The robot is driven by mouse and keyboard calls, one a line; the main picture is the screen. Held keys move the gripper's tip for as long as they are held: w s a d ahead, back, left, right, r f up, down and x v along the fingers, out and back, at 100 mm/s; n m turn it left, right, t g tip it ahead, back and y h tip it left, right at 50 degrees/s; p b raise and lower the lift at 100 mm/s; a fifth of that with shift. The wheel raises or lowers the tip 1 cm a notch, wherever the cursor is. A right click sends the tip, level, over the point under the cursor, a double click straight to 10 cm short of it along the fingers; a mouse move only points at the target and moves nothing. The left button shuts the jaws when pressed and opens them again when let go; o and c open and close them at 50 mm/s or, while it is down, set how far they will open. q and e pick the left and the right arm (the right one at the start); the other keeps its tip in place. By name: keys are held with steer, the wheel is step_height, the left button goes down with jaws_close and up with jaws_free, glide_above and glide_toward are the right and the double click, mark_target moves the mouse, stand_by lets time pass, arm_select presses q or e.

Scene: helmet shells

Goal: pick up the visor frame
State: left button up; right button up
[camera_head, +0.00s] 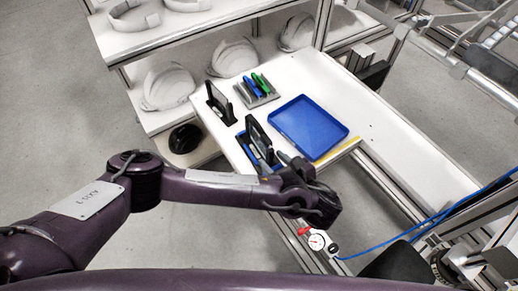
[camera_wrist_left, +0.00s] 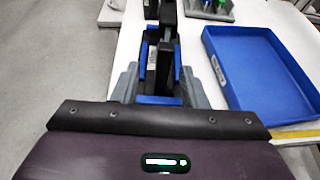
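A black upright frame (camera_head: 258,136), which I take to be the visor frame, stands in a blue holder (camera_head: 247,147) at the near side of the white table. In the left wrist view the black frame (camera_wrist_left: 167,50) rises from the blue holder (camera_wrist_left: 178,73), straight ahead of my left gripper (camera_wrist_left: 158,82). The grey fingers are spread apart, with the frame and holder showing between them; I see no contact. In the head view my left gripper (camera_head: 288,160) is just right of the frame, partly hidden by its own wrist. My right gripper is not in view.
A blue tray (camera_head: 309,127) lies right of the frame. A second black frame (camera_head: 220,104) stands farther left. A grey rack (camera_head: 257,91) holds blue and green tools. White helmet shells (camera_head: 168,87) fill the shelf behind. The white table surface (camera_head: 345,90) behind the tray is clear.

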mark_target(265, 152)
arm_select(q)
steer(key=shift+w+a+f, duration=0.15)
steer(key=shift+w+f, duration=0.1)
steer(key=shift+w, duration=0.05)
steer(key=b+x, duration=0.2)
steer(key=b, duration=0.2)
steer(key=shift+w+a+f+b, duration=0.1)
steer(key=shift+w+f+b, duration=0.2)
steer(key=shift+b, duration=0.05)
steer(key=shift+w+a+r+p, duration=0.15)
steer(key=shift+w+a+p, duration=0.2)
steer(key=shift+w+p, duration=0.2)
steer(key=shift+w+a+f, duration=0.2)
steer(key=shift+w+f, duration=0.05)
steer(key=shift+w, duration=0.1)
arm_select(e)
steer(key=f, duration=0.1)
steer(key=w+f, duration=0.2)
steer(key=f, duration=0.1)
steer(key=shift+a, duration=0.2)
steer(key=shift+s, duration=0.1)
arm_select(q)
steer(key=shift+c, duration=0.9)
jaws_close()
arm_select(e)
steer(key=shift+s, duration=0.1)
